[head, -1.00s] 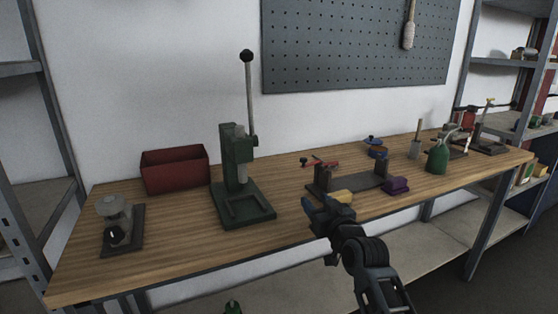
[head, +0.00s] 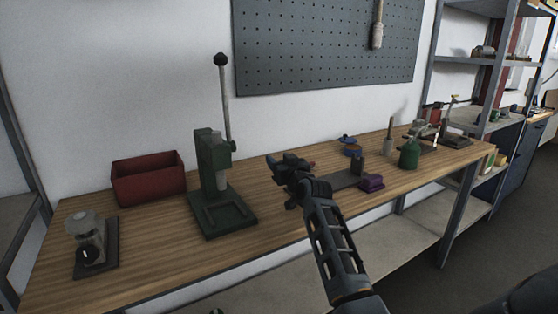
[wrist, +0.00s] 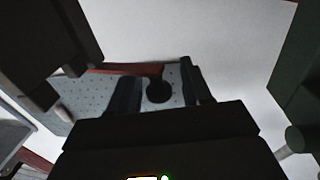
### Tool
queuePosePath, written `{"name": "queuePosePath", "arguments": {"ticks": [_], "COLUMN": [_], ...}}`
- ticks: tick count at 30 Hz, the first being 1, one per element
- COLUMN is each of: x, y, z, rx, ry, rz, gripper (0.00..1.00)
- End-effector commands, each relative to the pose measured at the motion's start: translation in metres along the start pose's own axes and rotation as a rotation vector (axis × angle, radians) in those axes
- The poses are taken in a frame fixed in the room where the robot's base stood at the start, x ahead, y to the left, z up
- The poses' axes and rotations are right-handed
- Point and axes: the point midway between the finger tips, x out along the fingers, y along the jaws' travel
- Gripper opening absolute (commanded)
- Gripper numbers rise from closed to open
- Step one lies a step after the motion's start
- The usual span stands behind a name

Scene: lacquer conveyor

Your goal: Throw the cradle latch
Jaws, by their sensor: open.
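The cradle (head: 342,181) is a dark plate with an upright block, on the bench at centre right. Its red latch lever is mostly hidden behind my gripper in the head view; a small red bit (head: 312,163) shows. In the wrist view the red lever (wrist: 112,68) runs across the upper left and ends at a dark round knob (wrist: 158,91). My gripper (head: 274,161) is open above the bench, left of the cradle. In the wrist view the knob appears between the fingers of my gripper (wrist: 160,84); I cannot tell whether they touch it.
A green lever press (head: 213,185) stands close on the left, also at the right edge of the wrist view (wrist: 300,100). A red bin (head: 148,180) and a small device (head: 92,245) are farther left. A purple block (head: 371,183) and green can (head: 409,153) are right.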

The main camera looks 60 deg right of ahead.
Motion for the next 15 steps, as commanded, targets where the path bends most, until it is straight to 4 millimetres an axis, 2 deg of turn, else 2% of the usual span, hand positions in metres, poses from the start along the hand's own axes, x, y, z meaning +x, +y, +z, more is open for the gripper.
{"name": "queuePosePath", "arguments": {"ticks": [10,15], "x": [0.0042,0.0040], "y": [0.0001,0.0002], "z": [-0.0002,-0.0001], "rx": [0.000,0.000], "ry": [0.000,0.000], "rz": [0.000,0.000], "gripper": [0.48,0.31]}}
